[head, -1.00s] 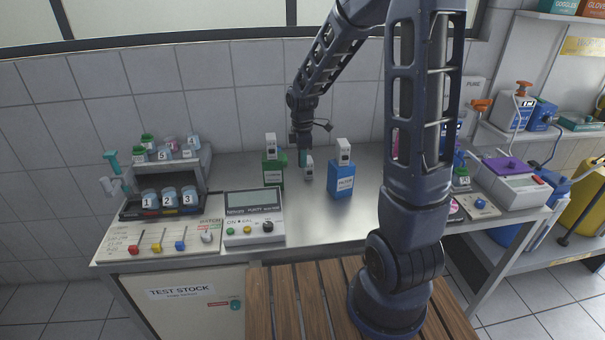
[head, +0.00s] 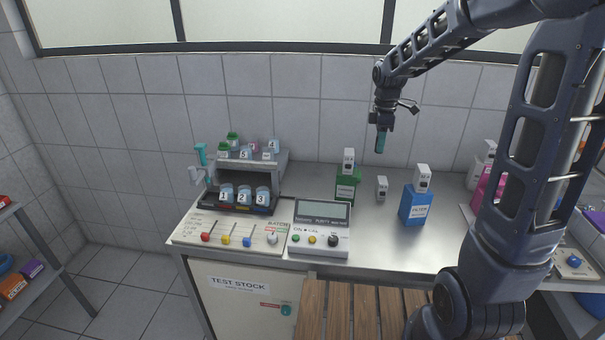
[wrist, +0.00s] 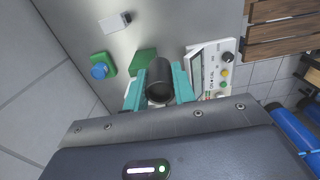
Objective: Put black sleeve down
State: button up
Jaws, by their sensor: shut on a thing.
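My gripper (head: 381,143) is raised well above the steel counter, its teal fingers pointing down in front of the tiled wall. In the wrist view my gripper (wrist: 160,88) is shut on the black sleeve (wrist: 160,74), a dark open-ended cylinder between the two teal fingers. The sleeve is clear of the counter. In the head view the sleeve is too small or hidden by the fingers to make out.
A green box (head: 347,190), a small white unit (head: 382,188) and a blue filter box (head: 414,207) stand on the counter (head: 380,240). A meter (head: 320,228) and a rack (head: 262,168) with several numbered jars are to the left. Bare steel lies before the boxes.

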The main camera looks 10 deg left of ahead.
jog(key=w+a+r+n, duration=0.1)
jog(key=w+a+r, duration=0.1)
jog(key=w+a, duration=1.15)
jog(key=n, duration=0.1)
send_over(300, 172)
notch_tip(300, 172, down, 2)
notch_tip(300, 172, down, 25)
jog(key=shift+d+f, duration=0.1)
jog(key=shift+f, duration=0.1)
jog(key=shift+f, duration=0.1)
jog(key=o, duration=0.9)
jog(key=shift+o, duration=0.2)
